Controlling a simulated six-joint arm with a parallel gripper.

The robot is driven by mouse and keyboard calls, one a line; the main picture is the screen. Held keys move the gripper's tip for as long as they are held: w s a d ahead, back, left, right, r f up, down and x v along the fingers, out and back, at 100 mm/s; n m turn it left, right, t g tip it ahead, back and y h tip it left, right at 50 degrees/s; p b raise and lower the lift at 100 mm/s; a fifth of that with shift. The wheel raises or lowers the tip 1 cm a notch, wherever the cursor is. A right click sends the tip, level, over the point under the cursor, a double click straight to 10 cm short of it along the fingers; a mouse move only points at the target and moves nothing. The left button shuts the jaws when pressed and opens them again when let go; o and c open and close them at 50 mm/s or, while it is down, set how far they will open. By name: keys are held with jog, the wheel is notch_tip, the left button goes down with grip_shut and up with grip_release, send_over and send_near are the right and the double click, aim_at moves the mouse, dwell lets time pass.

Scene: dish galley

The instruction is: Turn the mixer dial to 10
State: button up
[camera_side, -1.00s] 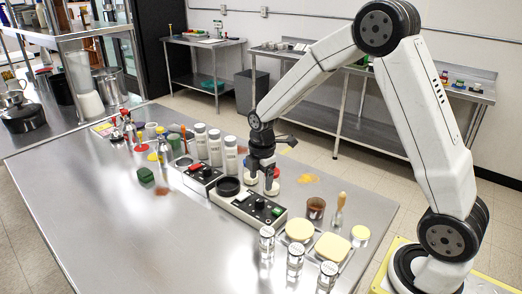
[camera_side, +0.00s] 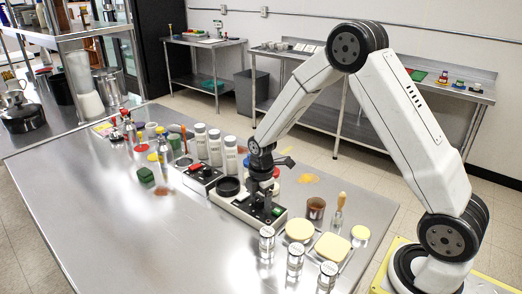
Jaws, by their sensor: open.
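A low light-coloured box (camera_side: 242,210) with a black front panel stands mid-table, a round black plate (camera_side: 228,186) at its left end. A green part (camera_side: 277,211) shows at the panel's right end. A second similar box (camera_side: 199,180) with a red part (camera_side: 195,167) stands to its left. No label tells which one is the mixer. My gripper (camera_side: 266,213) points down at the right part of the nearer box's panel, open. Its fingers cover that part, so the dial and its setting are hidden; I cannot tell whether they touch it.
White shaker bottles (camera_side: 215,148) stand behind the boxes. Glass jars (camera_side: 267,242) stand in front, with yellow sponges (camera_side: 332,247) and a brown cup (camera_side: 316,208) to the right. The table's left front is clear.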

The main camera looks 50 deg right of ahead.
jog(key=shift+f, duration=0.35)
grip_shut()
